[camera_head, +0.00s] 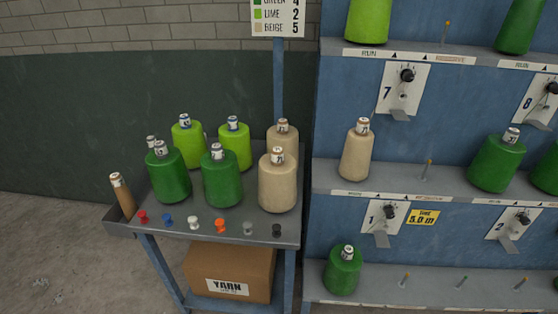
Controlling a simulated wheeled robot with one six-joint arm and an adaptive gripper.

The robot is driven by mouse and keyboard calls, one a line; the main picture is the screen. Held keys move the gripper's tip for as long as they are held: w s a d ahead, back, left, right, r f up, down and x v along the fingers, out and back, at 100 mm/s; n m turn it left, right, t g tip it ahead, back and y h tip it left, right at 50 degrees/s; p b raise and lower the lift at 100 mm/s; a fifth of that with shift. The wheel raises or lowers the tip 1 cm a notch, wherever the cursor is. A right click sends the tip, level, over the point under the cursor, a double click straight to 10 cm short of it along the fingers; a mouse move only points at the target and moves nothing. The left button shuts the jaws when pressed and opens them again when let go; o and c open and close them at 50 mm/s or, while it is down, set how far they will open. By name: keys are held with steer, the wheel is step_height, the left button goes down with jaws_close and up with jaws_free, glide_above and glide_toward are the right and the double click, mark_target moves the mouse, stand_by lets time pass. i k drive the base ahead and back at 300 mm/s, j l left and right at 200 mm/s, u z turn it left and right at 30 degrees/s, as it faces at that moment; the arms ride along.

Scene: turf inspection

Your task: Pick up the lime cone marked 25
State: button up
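Two lime cones stand upright at the back of a grey metal table: one at the left (187,147) and one to its right (234,147). Each has a pale labelled top, but the numbers are too small to read, so I cannot tell which is marked 25. Green cones (168,178) (222,182) stand in front of them and cover their lower parts. Another lime cone (368,20) stands on the upper shelf, its top cut off by the picture edge. My gripper is not in view.
Beige cones (278,185) stand at the table's right. Several coloured pegs (220,226) line its front edge (200,238). A brown tube (123,195) leans at the left. A YARN box (228,270) sits below. A blue rack (335,110) holding cones rises at the right. Floor at left is clear.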

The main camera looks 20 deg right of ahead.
mark_target(234, 135)
steer(key=i+j+z, duration=0.15)
steer(key=j, duration=0.3)
steer(key=i+j+z, duration=0.2)
steer(key=j, duration=0.3)
steer(key=i+j+z, duration=0.15)
steer(key=j, duration=0.35)
steer(key=i+j+z, duration=0.15)
steer(key=j, duration=0.4)
steer(key=i+j+z, duration=0.2)
steer(key=j, duration=0.35)
steer(key=j+z, duration=0.15)
steer(key=j, duration=0.4)
steer(key=i, duration=0.05)
